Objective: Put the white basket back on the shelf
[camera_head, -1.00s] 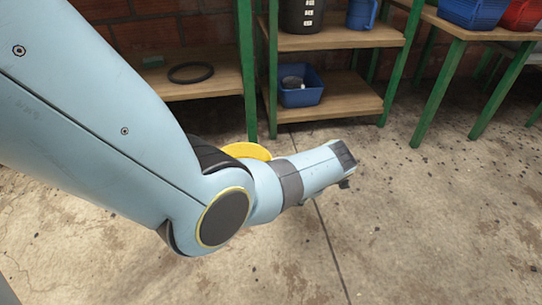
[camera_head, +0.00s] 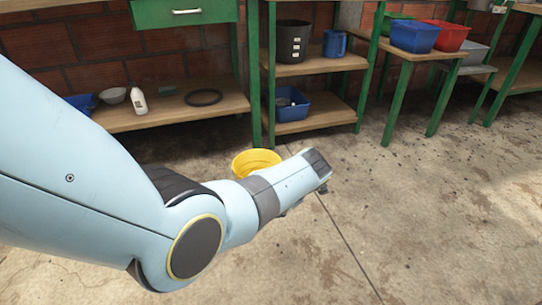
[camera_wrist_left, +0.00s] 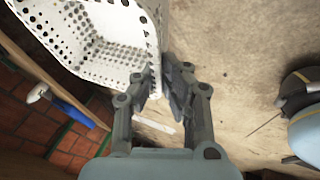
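The white perforated basket (camera_wrist_left: 95,40) fills the upper left of the left wrist view, tilted in that picture. My left gripper (camera_wrist_left: 163,80) has its two fingers close together on either side of the basket's near edge, pinching it. The basket does not show in the head view. My left arm crosses that view from the left, with its end over the floor, but the gripper's fingers are hidden there. The shelf (camera_head: 320,65) in the head view has a green frame and wooden boards. My right gripper is in neither view.
A dark bucket (camera_head: 292,41) and blue jug (camera_head: 335,43) stand on the shelf's upper board, a blue bin (camera_head: 292,105) on the lower. A yellow bucket (camera_head: 256,161) stands on the floor behind my arm. Open floor (camera_head: 440,210) lies to the right.

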